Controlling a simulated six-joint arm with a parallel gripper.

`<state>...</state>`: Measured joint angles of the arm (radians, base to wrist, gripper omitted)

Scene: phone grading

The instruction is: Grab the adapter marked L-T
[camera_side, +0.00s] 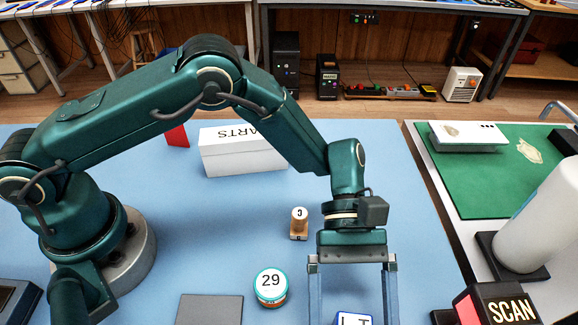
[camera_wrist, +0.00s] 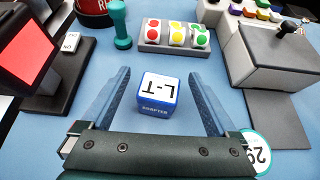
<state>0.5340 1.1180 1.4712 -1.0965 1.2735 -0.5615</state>
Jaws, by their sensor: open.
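The adapter marked L-T is a small blue cube with a white top and black letters. In the wrist view the adapter (camera_wrist: 157,92) stands on the blue table between my gripper's two fingers, with a gap on each side. In the side view the adapter (camera_side: 353,319) shows only its top part at the bottom edge, between the fingers. My gripper (camera_side: 352,295) is open and points down; its fingertips are cut off by the bottom edge there. In the wrist view my gripper (camera_wrist: 158,92) holds nothing.
A round container marked 29 (camera_side: 271,287) and a wooden stamp-like piece marked 3 (camera_side: 299,223) stand left of my gripper. A SCAN block (camera_side: 497,304) stands right.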

